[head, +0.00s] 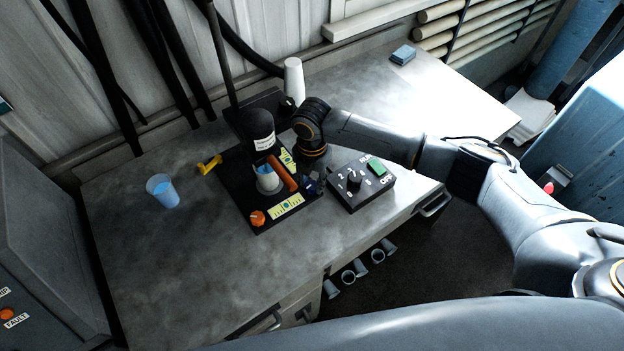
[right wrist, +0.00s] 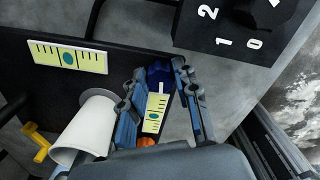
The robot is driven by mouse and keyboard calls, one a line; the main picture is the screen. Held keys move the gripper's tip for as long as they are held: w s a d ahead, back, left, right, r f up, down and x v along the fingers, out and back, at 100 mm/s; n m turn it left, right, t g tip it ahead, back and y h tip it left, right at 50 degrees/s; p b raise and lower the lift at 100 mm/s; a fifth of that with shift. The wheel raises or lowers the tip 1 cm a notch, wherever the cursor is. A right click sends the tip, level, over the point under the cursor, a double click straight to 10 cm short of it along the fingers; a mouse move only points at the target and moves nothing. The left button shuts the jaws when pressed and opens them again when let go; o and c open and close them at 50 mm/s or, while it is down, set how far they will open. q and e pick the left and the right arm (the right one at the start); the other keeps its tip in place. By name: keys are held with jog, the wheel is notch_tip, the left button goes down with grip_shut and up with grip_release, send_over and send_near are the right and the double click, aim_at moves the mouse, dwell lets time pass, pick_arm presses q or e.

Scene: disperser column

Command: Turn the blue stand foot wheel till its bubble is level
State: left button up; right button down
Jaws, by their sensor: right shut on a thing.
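The dark blue foot wheel (right wrist: 158,73) sits at a corner of the black stand base (head: 236,196). My right gripper (right wrist: 157,70) is shut on this wheel, with one finger on each side; in the head view the wheel (head: 313,187) is partly hidden by it. A yellow-and-white bubble level (head: 287,206) lies along the front edge. In the right wrist view this level (right wrist: 155,113) shows between my fingers, its bubble off-centre toward the orange wheel (head: 257,218). A second level (right wrist: 68,57) has its bubble near the middle marks. My left gripper is not in view.
A black control box (head: 361,186) with a knob and green switch stands close right of the wheel. A white cup (right wrist: 82,130) stands on the base. A blue cup (head: 162,191) and yellow piece (head: 209,164) are left. The table's front left is clear.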

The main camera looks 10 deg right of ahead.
aim_at(311, 184)
jog(key=c, duration=1.3)
grip_release()
jog(key=shift+a+r, duration=0.1)
notch_tip(311, 184, up, 12)
